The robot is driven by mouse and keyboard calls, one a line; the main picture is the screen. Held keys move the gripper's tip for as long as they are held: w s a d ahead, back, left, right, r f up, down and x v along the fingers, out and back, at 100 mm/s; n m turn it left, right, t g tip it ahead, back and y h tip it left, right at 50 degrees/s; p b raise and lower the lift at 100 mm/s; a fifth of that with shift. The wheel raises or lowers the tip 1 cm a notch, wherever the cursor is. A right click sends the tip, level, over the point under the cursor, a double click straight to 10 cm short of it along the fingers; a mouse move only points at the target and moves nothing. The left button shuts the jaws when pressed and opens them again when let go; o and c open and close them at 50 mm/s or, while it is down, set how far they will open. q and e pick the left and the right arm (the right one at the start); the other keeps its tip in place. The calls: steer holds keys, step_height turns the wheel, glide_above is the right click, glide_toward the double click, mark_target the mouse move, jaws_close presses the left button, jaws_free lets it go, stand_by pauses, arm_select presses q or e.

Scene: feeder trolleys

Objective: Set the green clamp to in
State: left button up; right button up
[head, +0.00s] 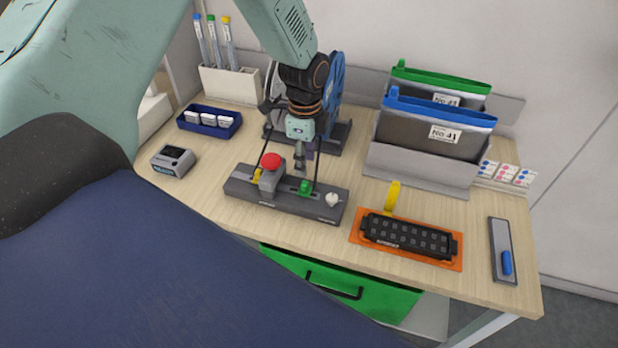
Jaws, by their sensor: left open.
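The green clamp (305,187) is a small green piece on top of a dark grey fixture block (270,203) on the wooden bench. It sits between a red round button (271,161) and a pale knob (333,199). A yellow piece (257,176) is left of the button. My left gripper (301,165) points down above the fixture, just over the green clamp in the picture. It is open and holds nothing that I can see. I cannot tell whether it touches the clamp. My right gripper is not in view.
An orange tray (357,236) with a black connector block stands right of the fixture. A small grey device (173,161) and a blue bin (209,133) are left. Blue and green-topped pouches (430,127) stand behind. A blue reel (336,82) is behind my gripper.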

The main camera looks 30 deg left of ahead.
mark_target(304, 183)
arm_select(q)
steer(key=shift+s+f, duration=0.2)
steer(key=shift+f, duration=0.2)
steer(key=f, duration=0.6)
steer(key=shift+w+a+f+p, duration=0.1)
steer(key=shift+w+a+p, duration=0.15)
steer(key=shift+w+p, duration=0.05)
steer(key=shift+s+d+f, duration=0.1)
steer(key=shift+d+f, duration=0.1)
steer(key=shift+f, duration=0.05)
steer(key=shift+s, duration=0.2)
